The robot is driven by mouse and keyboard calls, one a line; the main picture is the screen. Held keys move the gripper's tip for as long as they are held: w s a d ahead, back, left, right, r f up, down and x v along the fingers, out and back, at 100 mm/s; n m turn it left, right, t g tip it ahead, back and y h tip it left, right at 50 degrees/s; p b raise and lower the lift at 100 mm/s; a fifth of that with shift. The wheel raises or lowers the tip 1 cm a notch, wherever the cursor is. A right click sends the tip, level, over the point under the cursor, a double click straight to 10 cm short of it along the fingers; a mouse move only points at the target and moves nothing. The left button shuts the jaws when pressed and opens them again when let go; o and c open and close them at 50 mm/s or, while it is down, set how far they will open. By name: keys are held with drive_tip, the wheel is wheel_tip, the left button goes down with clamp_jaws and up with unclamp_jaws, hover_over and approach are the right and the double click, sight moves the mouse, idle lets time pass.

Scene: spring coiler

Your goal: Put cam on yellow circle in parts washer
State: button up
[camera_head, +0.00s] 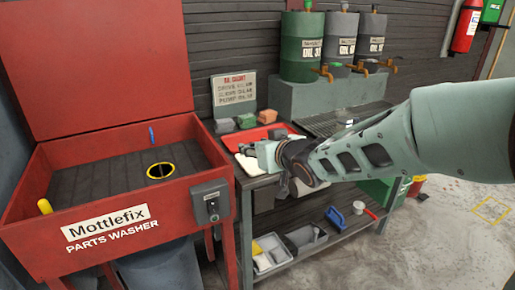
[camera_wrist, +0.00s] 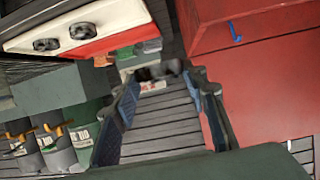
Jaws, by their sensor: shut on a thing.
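The parts washer (camera_head: 112,226) is a red open basin with a raised lid at the left of the head view. Its dark slatted floor holds the yellow circle (camera_head: 160,171), a yellow ring with a dark centre, which is clear. My gripper (camera_head: 262,154) is to the right of the washer, over the workbench. In the wrist view my gripper (camera_wrist: 165,76) has its two fingers apart with a small, blurred grey-dark thing (camera_wrist: 158,72) between the tips. This is probably the cam, but its shape is hard to make out. In the head view my gripper hides it.
The workbench (camera_head: 290,205) stands right of the washer, with a red tray (camera_head: 240,139), coloured blocks (camera_head: 267,116) and a sign (camera_head: 234,92). Oil drums (camera_head: 301,46) stand behind. A control box (camera_head: 210,203) is on the washer's front right. The raised lid (camera_head: 95,65) closes off the back.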

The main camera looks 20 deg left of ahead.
drive_tip(key=shift+s+d+r, duration=0.1)
drive_tip(key=shift+s+d, duration=0.05)
drive_tip(key=shift+s, duration=0.05)
drive_tip(key=w+d+f+m+t+h, duration=0.1)
drive_tip(key=w+d+f+m+h, duration=0.15)
drive_tip(key=d, duration=1.05)
drive_tip(key=w+d+f+m+t+h, duration=0.2)
drive_tip(key=d+m+h, duration=0.2)
drive_tip(key=d, duration=0.9)
drive_tip(key=w+d+f+m+t+h, duration=0.1)
drive_tip(key=w+d+f+m+h, duration=0.15)
drive_tip(key=d, duration=0.95)
wheel_tip(320, 180, up, 28)
drive_tip(key=p, duration=2.7)
drive_tip(key=shift+s+f+h, duration=0.15)
drive_tip(key=shift+s+h, duration=0.1)
drive_tip(key=shift+h, duration=0.05)
